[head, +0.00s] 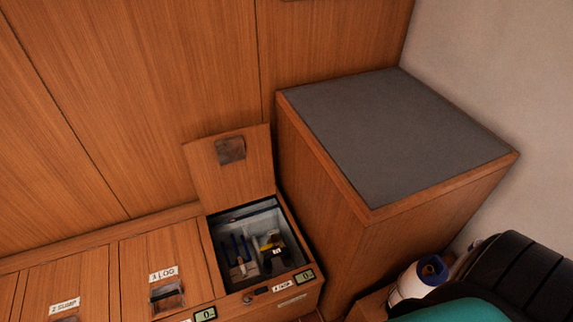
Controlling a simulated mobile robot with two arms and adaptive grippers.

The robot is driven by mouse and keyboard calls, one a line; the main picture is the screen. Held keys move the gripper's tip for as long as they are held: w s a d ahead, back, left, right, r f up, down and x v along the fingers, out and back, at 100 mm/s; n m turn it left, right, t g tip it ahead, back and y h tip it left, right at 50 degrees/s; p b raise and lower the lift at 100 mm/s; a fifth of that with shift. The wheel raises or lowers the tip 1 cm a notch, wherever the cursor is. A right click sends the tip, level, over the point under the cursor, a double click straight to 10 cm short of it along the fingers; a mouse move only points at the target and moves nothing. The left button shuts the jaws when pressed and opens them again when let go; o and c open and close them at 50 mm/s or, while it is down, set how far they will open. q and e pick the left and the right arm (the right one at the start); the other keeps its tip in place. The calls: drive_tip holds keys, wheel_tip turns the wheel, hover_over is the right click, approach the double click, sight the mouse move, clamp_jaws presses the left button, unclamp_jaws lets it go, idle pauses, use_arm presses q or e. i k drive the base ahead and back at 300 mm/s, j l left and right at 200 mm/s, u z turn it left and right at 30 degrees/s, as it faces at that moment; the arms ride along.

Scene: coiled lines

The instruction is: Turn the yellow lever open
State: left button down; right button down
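A small yellow part (267,247), which looks like the yellow lever, sits inside an open bin (289,232) at the lower middle of the head view. It is among small black and white parts, and its exact shape and turn are too small to tell. Blue upright parts (236,246) stand to its left in the same bin. The bin's wooden lid (222,178) is raised and leans back against the wall panel. Neither of my grippers shows in the head view.
Closed wooden lids labelled "LOG" (155,252) and "SUMP" (62,284) lie left of the bin. A tall box with a grey top (400,130) stands close on its right. A white cylinder with a blue ring (415,280), beside black and teal shapes, fills the lower right.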

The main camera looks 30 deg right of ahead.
sight(271, 245)
drive_tip(key=z, duration=0.9)
